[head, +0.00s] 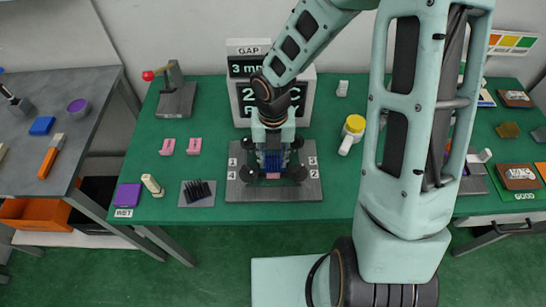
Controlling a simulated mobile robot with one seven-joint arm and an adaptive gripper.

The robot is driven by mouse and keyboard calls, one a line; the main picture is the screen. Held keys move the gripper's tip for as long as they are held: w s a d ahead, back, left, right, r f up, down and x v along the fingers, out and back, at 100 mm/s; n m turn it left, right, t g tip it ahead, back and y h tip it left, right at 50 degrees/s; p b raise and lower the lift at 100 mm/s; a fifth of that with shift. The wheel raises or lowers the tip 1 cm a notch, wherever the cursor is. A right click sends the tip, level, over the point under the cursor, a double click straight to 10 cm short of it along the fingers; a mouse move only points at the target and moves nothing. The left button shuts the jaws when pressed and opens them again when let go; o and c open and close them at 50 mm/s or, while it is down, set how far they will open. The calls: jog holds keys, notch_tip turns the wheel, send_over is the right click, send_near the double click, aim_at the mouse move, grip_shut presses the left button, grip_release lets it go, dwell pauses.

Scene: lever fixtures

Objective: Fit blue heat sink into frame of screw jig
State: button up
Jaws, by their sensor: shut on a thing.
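The screw jig (240,192) is a dark grey plate on the green table, with black knobs near its corners and number labels such as 4 and 2 at the front. My gripper (272,156) points down over the middle of the jig and is shut on the blue heat sink (272,161). The heat sink is finned and sits between the knobs. A small pink piece (273,176) shows just in front of and below it. My gripper and the knobs partly hide the frame, so I cannot tell whether the heat sink is seated or held just above.
A black finned block (197,191) and pink pieces (167,147) lie to the left. A lever fixture (176,98) stands at back left. A yellow-topped bottle (352,132) lies to the right.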

jog(key=o, duration=1.2)
jog(key=shift+c, duration=0.2)
jog(key=shift+r, duration=0.1)
notch_tip(320, 180, up, 12)
